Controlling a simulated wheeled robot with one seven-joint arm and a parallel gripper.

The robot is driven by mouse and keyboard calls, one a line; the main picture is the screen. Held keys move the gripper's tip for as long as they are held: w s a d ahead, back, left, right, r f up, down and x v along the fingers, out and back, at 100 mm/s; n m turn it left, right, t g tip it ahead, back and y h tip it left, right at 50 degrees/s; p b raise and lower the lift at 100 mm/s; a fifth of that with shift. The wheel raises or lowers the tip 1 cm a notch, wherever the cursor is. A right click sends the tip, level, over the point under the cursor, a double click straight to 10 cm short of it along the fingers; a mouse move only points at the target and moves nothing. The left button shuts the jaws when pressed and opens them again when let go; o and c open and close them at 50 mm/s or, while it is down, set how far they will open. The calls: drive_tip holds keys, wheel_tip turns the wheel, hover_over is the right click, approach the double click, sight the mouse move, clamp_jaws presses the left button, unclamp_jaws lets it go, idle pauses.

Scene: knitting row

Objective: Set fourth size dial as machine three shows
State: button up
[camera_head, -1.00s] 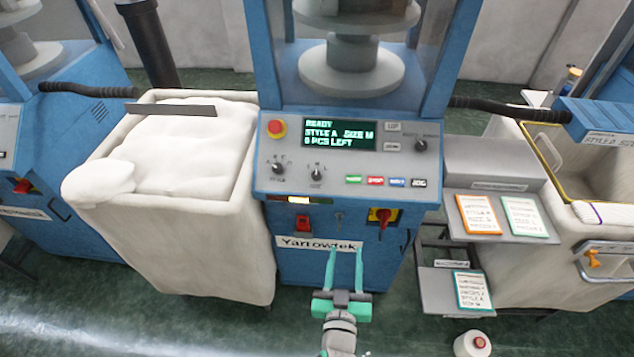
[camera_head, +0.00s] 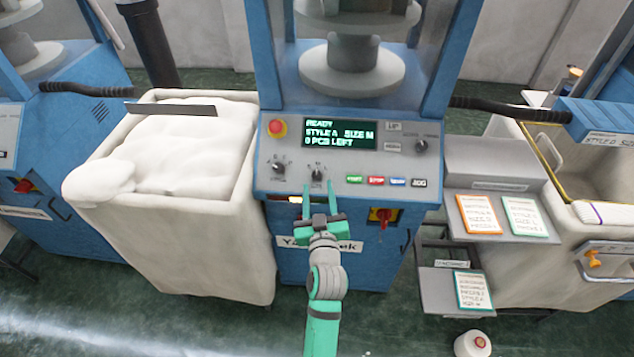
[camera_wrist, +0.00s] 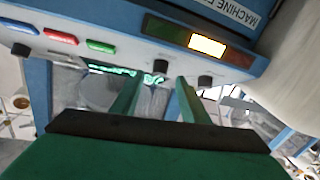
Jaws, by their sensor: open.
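The blue machine in front has a grey panel with a screen (camera_head: 340,134) reading READY, STYLE A, SIZE M and a pieces-left line. The small dark size dial (camera_head: 317,175) sits below the screen, right of the style dial (camera_head: 278,168). My gripper (camera_head: 318,188) is open and empty, its teal fingers pointing at the panel just under the size dial. In the wrist view, the size dial (camera_wrist: 160,63) appears between and beyond the fingertips; contact cannot be told. The dial's exact pointer direction is too small to read.
A red stop button (camera_head: 277,128) and a row of coloured buttons (camera_head: 376,181) flank the dials. A red-yellow switch (camera_head: 382,216) is below. A white bin (camera_head: 200,240) stands left. Cards, including an orange-edged one (camera_head: 479,215), lie on trays at right.

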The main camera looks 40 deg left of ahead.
sight(314, 178)
drive_tip(key=shift+x, duration=1.8)
drive_tip(key=shift+c, duration=0.2)
clamp_jaws()
drive_tip(key=shift+s+m+t+h, duration=0.1)
drive_tip(key=shift+m+t+h, duration=0.25)
drive_tip(key=shift+m, duration=0.35)
drive_tip(key=shift+s+a+m+t+h, duration=0.15)
drive_tip(key=shift+m+t+h, duration=0.4)
drive_tip(key=shift+m+h, duration=0.6)
drive_tip(key=shift+a+m+t+h, duration=0.3)
drive_tip(key=shift+m+t+h, duration=0.35)
drive_tip(key=shift+m, duration=0.7)
drive_tip(key=shift+a+r+m+t+h, duration=0.1)
drive_tip(key=shift+m+t+h, duration=0.05)
drive_tip(key=shift+m+h, duration=0.95)
drive_tip(key=shift+a+m+t+h, duration=0.1)
drive_tip(key=shift+a+m+h, duration=0.05)
drive_tip(key=shift+m+h, duration=0.9)
drive_tip(key=shift+s+a+m+h, duration=0.15)
drive_tip(key=shift+m+h, duration=0.45)
drive_tip(key=shift+m, duration=0.25)
